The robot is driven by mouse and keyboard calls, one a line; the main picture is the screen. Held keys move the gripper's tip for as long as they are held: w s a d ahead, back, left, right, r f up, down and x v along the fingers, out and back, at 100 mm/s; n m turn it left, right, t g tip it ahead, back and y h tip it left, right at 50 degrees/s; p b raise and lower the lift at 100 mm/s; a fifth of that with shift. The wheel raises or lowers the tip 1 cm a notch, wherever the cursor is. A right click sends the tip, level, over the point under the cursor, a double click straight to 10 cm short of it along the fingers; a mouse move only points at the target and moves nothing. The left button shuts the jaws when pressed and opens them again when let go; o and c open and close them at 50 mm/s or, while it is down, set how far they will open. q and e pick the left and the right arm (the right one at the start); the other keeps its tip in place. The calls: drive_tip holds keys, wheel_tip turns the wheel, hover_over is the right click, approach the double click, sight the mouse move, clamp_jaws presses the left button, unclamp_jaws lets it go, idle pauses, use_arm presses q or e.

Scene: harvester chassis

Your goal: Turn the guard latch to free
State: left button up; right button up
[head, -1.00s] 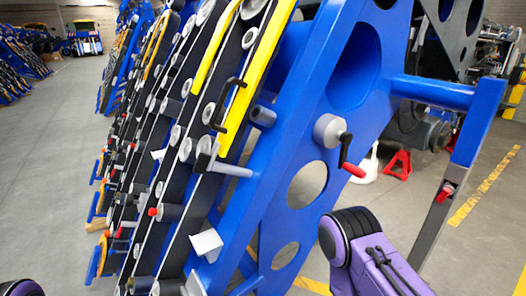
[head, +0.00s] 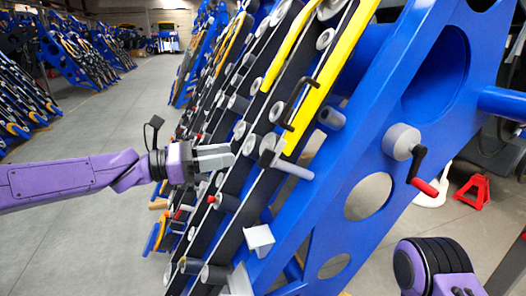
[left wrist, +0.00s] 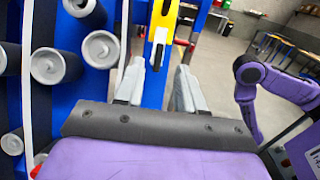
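The yellow guard bar (head: 337,75) slants across the machine's flank, with a black handle (head: 299,103) on it. A grey latch-like piece (head: 268,150) with a light rod sits at the bar's lower end; I cannot tell for sure that it is the guard latch. My left gripper (head: 232,157) points right, left of this piece; whether they touch is unclear. In the left wrist view its two grey fingers (left wrist: 157,85) are apart and nothing is between the tips; the yellow bar (left wrist: 160,25) and black handle (left wrist: 158,63) lie beyond. My right gripper is out of view.
The blue frame (head: 340,215) carries a grey hub with a red-ended crank (head: 403,142). Several grey rollers (left wrist: 56,66) stick out close to the left fingers. A red stand (head: 473,192) is behind. Open floor (head: 100,125) lies at left.

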sight(264, 151)
use_arm(q)
drive_tip(key=p+x, duration=0.1)
drive_tip(key=x, duration=0.9)
drive_tip(key=shift+d+f, duration=0.1)
drive_tip(key=shift+f, duration=0.05)
drive_tip(key=shift+p, duration=0.3)
clamp_jaws()
